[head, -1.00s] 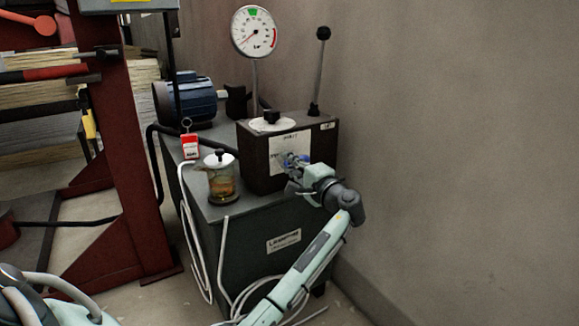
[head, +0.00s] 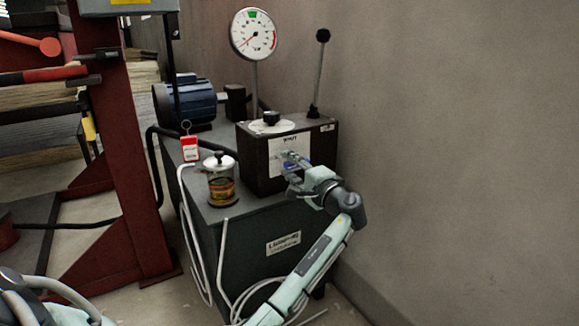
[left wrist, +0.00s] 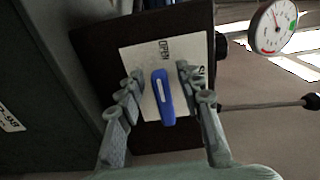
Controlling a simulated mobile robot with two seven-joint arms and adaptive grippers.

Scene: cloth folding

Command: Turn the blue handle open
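The blue handle (left wrist: 162,97) is a short bar on the white label plate (left wrist: 140,60) of a dark box. In the left wrist view it stands between the fingers of my left gripper (left wrist: 158,76), with a gap visible on each side. The gripper is open. In the head view the left gripper (head: 291,164) is at the front face of the box (head: 258,165), and its fingers partly cover the handle. My right gripper is not in view.
A glass jar (head: 221,183) stands on the cabinet (head: 262,222) left of the gripper. A bare wall (head: 470,150) is close on the right; a red frame (head: 125,160) stands at left.

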